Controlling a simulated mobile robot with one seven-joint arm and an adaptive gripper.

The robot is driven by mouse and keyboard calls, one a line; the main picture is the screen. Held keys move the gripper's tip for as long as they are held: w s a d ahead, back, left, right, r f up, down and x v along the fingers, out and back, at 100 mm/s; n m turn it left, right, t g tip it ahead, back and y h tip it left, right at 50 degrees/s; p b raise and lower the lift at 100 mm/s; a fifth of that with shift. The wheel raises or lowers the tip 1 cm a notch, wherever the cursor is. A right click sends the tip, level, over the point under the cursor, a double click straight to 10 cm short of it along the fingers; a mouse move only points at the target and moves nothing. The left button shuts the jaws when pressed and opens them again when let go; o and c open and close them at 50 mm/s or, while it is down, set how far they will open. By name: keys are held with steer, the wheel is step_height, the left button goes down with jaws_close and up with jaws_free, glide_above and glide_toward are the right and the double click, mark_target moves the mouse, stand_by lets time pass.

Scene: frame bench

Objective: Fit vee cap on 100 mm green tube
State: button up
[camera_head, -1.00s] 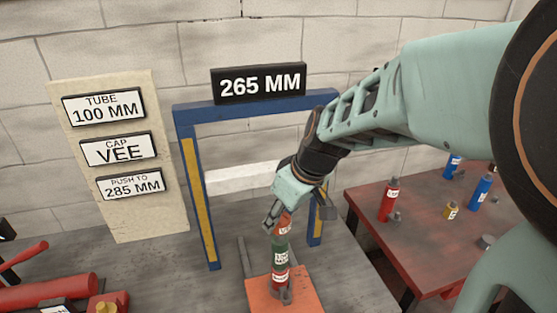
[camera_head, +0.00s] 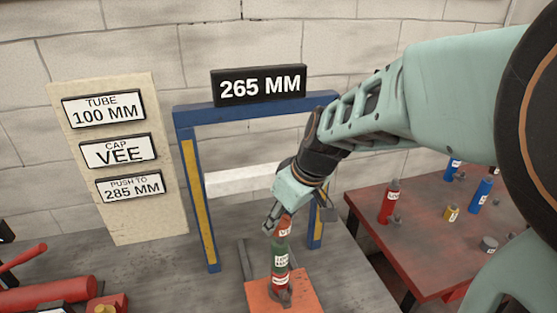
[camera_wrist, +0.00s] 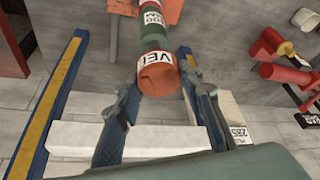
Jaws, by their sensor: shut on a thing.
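The green tube (camera_head: 280,246) with a white label stands upright in a stack above a red piece (camera_head: 281,281) on the orange plate (camera_head: 258,294). The red-orange vee cap (camera_head: 284,228) is at the top of the green tube, in line with it, with no clear gap. In the wrist view the cap (camera_wrist: 157,80) shows its VEE label, with the green tube (camera_wrist: 153,42) beyond it. My gripper (camera_head: 275,220) is at the cap from above, shut on it; in the wrist view its fingers (camera_wrist: 160,100) lie on either side. Whether the cap is fully seated cannot be told.
A blue gauge frame (camera_head: 190,135) with a 265 MM display (camera_head: 260,85) stands behind the stack. A sign board (camera_head: 150,215) reads TUBE 100 MM, CAP VEE, PUSH TO 285 MM. A red table (camera_head: 400,235) at right holds several tubes and caps. Red parts lie at lower left.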

mark_target(280, 231)
steer(key=shift+f+b, duration=2)
steer(key=shift+b, duration=0.3)
steer(key=o, duration=1.3)
